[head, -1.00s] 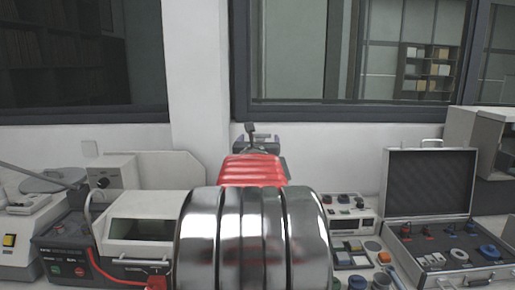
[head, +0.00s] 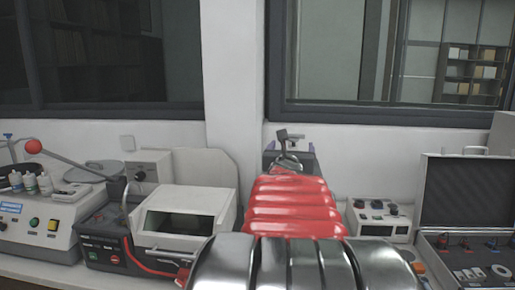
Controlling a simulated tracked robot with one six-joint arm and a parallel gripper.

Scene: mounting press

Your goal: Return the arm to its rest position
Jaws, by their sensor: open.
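My arm reaches forward from the bottom of the head view, with wide polished metal rings near the camera and a red ribbed section beyond them. The arm's far end blends into a small grey device (head: 310,158) standing against the wall. A dark upright part with a short crossbar shows just in front of or on that device; I cannot tell which. I cannot make out gripper fingers; they are hidden behind the arm or too small to tell.
A grey-white machine with a window (head: 185,215) and a dark control box (head: 103,245) stand left of my arm. An open black-lined case (head: 468,195) and a white button box (head: 380,218) stand right. Small bottles (head: 30,183) sit far left.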

